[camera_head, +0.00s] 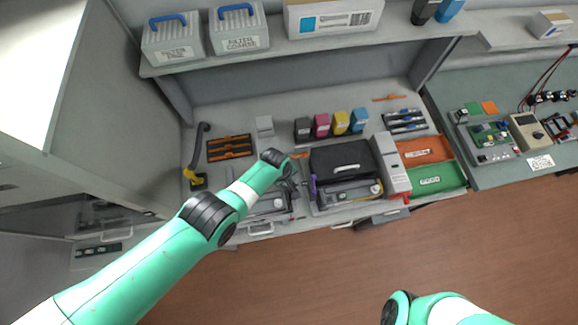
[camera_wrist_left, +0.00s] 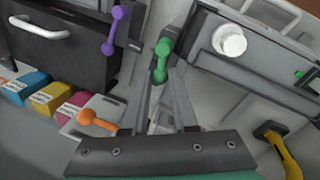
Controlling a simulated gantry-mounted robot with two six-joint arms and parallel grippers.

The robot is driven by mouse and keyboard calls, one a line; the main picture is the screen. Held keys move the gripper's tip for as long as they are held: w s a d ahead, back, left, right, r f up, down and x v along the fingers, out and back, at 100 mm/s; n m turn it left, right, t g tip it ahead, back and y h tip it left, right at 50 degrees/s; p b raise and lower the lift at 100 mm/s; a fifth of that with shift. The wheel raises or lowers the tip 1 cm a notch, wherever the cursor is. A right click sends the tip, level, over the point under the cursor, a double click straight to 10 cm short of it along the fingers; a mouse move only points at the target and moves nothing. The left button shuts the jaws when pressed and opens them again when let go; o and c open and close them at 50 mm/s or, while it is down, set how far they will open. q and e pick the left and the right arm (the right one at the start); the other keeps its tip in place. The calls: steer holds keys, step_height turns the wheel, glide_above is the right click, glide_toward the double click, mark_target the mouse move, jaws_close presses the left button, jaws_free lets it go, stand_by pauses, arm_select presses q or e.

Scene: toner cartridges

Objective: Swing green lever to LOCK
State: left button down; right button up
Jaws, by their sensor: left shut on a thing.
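The green lever (camera_wrist_left: 162,58) stands in the left wrist view, between a dark housing and a grey unit. My left gripper (camera_wrist_left: 164,78) is shut on it, with its two fingers converging at the lever. In the head view my left gripper (camera_head: 291,183) is beside the black-topped machine (camera_head: 342,160), and the lever is too small to make out there. I cannot read a LOCK mark. My right arm shows at the bottom edge of the head view, but its gripper is out of frame.
A purple lever (camera_wrist_left: 115,30) and an orange lever (camera_wrist_left: 97,120) are close to my left gripper. A grey unit with a white knob (camera_wrist_left: 229,40) is to the right. Coloured cartridges (camera_head: 340,123) stand behind the machine. Green (camera_head: 437,180) and orange (camera_head: 424,152) bins are at its right.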

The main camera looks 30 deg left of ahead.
arm_select(q)
steer(key=s+n+p, duration=0.1)
steer(key=n, duration=0.3)
steer(key=s+n+y+p, duration=0.1)
steer(key=n, duration=0.2)
steer(key=s+n+y+p, duration=0.1)
steer(key=n, duration=0.3)
steer(key=shift+s+n, duration=0.2)
steer(key=shift+n, duration=0.1)
steer(key=shift+s+d+n+g+y, duration=0.15)
steer(key=shift+s+n+y, duration=0.05)
steer(key=shift+n, duration=0.7)
steer(key=shift+s+d+n+g+y, duration=0.15)
steer(key=shift+s+n+y, duration=0.05)
steer(key=shift+n, duration=0.7)
steer(key=c, duration=0.7)
jaws_free()
steer(key=shift+r, duration=0.1)
